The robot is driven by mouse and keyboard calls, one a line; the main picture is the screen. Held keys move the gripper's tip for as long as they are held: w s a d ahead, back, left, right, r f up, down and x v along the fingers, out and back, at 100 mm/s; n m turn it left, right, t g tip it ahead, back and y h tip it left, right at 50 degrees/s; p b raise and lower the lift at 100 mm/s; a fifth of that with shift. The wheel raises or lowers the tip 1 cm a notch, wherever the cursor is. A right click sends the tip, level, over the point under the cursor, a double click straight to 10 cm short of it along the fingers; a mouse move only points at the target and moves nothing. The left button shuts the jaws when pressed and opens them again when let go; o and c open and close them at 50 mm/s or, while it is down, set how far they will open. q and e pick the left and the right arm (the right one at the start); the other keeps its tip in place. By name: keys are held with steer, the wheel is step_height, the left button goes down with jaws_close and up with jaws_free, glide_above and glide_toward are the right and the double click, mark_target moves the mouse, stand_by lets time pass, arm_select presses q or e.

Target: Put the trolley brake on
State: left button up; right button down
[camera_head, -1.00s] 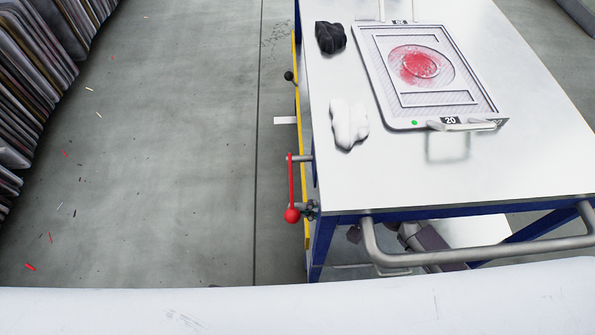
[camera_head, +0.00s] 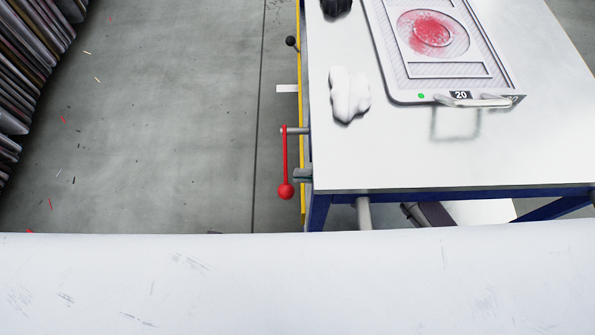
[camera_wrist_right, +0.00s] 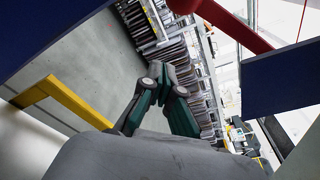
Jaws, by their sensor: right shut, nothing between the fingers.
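The trolley (camera_head: 420,160) has a white top and a blue frame. On its left side a red brake lever (camera_head: 285,160) hangs down from a grey pin, with a red ball (camera_head: 286,191) at its lower end. My right gripper (camera_head: 303,174) is partly visible at the trolley's left edge, just right of the lever and slightly above the ball. I cannot tell whether it touches the lever. In the right wrist view the gripper (camera_wrist_right: 166,74) is shut and empty, and a red bar (camera_wrist_right: 232,22) crosses the top. My left gripper is not in view.
A framed tray (camera_head: 410,95) with a red-stained disc, a white cloth (camera_head: 349,95) and a black cloth (camera_head: 336,7) lie on the trolley top. A black-knobbed lever (camera_head: 291,41) stands farther along the yellow side edge. Open floor (camera_head: 170,130) lies left, beside stacked panels (camera_head: 30,60).

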steer(key=s+d+r, duration=0.1)
steer(key=d, duration=0.5)
steer(key=shift+s+d, duration=0.25)
steer(key=shift+d, duration=0.15)
